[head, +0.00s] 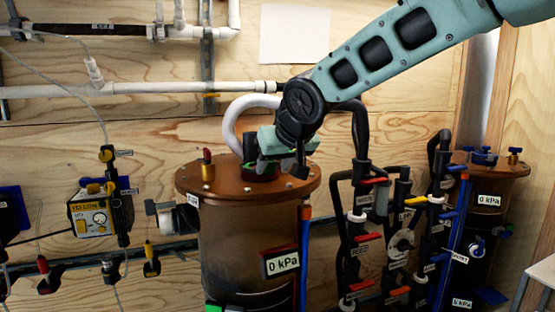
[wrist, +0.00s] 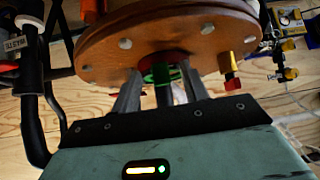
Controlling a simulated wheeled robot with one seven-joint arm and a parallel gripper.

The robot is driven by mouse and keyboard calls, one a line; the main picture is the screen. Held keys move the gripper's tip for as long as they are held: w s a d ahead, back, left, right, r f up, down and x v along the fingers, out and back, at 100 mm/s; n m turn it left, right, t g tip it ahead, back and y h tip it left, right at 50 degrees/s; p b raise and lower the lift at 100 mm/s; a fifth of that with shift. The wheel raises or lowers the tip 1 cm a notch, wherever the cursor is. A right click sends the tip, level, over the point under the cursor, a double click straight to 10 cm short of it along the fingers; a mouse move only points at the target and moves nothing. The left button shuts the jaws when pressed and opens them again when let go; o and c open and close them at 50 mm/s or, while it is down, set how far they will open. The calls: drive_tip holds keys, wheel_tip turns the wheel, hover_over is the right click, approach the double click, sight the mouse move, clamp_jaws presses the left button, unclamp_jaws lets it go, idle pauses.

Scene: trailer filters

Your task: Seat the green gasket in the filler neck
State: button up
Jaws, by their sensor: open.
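The green gasket (wrist: 160,75) shows as a green ring between my finger tips in the wrist view, at the dark red filler neck (wrist: 176,58). In the head view a bit of green gasket (head: 248,165) shows at the filler neck (head: 262,174) on top of the brown tank lid. Whether the gasket lies fully flat in the neck I cannot tell. My gripper (head: 275,160) is open right over the neck, and in the wrist view its fingers (wrist: 162,90) stand apart on either side of the ring. My gripper hides part of the neck in the head view.
The brown lid (head: 205,184) has bolts and a brass valve with a red handle (head: 207,168) to the left. A white curved pipe (head: 236,122) rises behind the neck. Black hoses and valves (head: 362,200) stand close on the right. A yellow gauge box (head: 92,216) hangs at left.

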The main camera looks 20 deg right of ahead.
drive_tip(key=b+v, duration=0.6)
drive_tip(key=v, duration=1.1)
drive_tip(key=shift+s+b, duration=0.2)
drive_tip(key=shift+b, duration=0.1)
drive_tip(key=shift+r, duration=0.15)
drive_tip(key=s+a+f+n+g+p, duration=0.1)
drive_tip(key=s+a+f+n+g, duration=0.2)
drive_tip(key=f, duration=0.7)
drive_tip(key=s+a+f+n+g+p, duration=0.1)
drive_tip(key=s+a+f+g, duration=0.3)
drive_tip(key=f, duration=0.6)
drive_tip(key=s+f+n+g, duration=0.2)
drive_tip(key=s+f, duration=1.2)
drive_tip(key=f, duration=0.1)
drive_tip(key=shift+n+p, duration=0.3)
drive_tip(key=shift+p, duration=0.15)
